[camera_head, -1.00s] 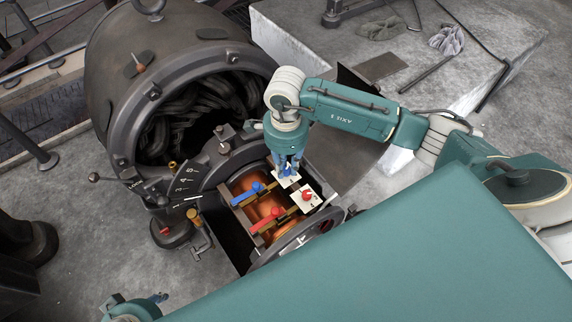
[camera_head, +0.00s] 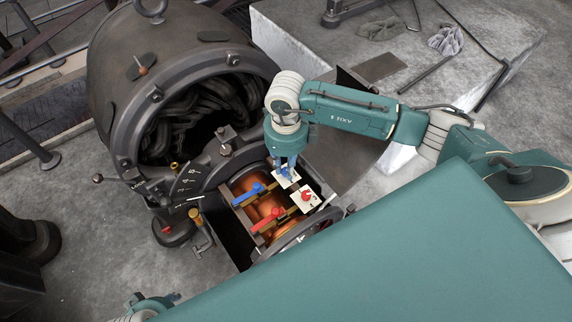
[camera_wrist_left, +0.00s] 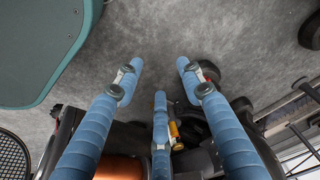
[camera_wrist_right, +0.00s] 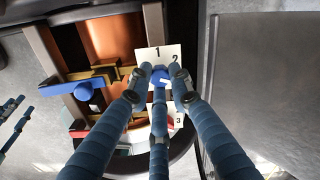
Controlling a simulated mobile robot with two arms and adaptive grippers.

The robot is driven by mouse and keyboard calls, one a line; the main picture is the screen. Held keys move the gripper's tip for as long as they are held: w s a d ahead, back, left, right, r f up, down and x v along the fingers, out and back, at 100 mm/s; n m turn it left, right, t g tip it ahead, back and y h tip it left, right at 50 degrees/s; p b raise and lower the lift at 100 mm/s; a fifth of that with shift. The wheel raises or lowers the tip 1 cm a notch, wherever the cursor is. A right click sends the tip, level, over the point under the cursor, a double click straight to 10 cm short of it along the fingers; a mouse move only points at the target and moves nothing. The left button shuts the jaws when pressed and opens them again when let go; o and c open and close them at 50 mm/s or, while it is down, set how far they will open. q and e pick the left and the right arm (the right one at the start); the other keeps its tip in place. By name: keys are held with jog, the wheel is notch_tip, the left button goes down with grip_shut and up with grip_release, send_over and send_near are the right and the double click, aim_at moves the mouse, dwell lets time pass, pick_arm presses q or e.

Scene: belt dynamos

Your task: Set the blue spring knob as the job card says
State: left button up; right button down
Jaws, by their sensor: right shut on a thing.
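In the head view, my right gripper (camera_head: 287,171) reaches down onto this plate (camera_head: 290,182). My left gripper (camera_wrist_left: 160,75) is open and empty over the floor; it also shows at the bottom left of the head view (camera_head: 153,302). I cannot make out the job card.
A red knob (camera_head: 306,196) sits on a second white plate beside it. A blue lever (camera_head: 248,195) and a red lever (camera_head: 268,219) cross the copper drum (camera_head: 262,208). The large dynamo housing (camera_head: 170,50) stands behind, with a numbered quadrant (camera_head: 187,180) at its left front.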

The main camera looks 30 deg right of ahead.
jog(key=shift+m, duration=0.7)
jog(key=c, duration=1.6)
grip_release()
jog(key=shift+o, duration=0.2)
jog(key=shift+r, duration=0.15)
notch_tip(320, 180, up, 12)
